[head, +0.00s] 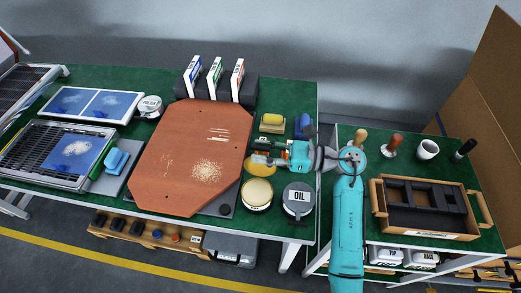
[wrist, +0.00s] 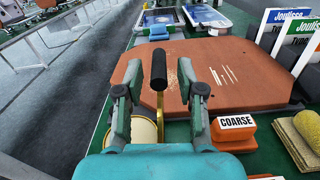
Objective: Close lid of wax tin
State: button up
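The round wax tin (head: 257,196) with cream contents stands open on the green table, right of the terracotta board. It shows partly behind the left finger in the wrist view (wrist: 145,131). Its gold lid (head: 262,168) stands raised at the tin's far side. In the wrist view the lid (wrist: 160,118) is a thin edge-on strip, with a black cylinder (wrist: 158,68) at its upper end. My gripper (wrist: 160,92) is open, its fingers spread on either side of the lid. A gap shows at both fingers. In the head view the gripper (head: 258,156) is at the raised lid.
A grey OIL tin (head: 298,198) stands just right of the wax tin. The terracotta board (head: 190,160) with pale dust lies to the left. A wooden crate (head: 435,236) stands on the right table.

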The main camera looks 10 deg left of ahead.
jog(key=shift+a, duration=0.35)
grip_shut()
jog(key=s+n, duration=0.2)
jog(key=s+f+n, duration=0.1)
jog(key=s+n, duration=0.4)
jog(key=shift+s+a+f+n, duration=0.15)
jog(key=shift+s+f+n, duration=0.1)
jog(key=shift+f+n, duration=0.15)
jog(key=s+f+n, duration=0.2)
jog(key=n, duration=0.1)
jog(key=shift+s+f, duration=0.6)
jog(key=shift+f, duration=0.05)
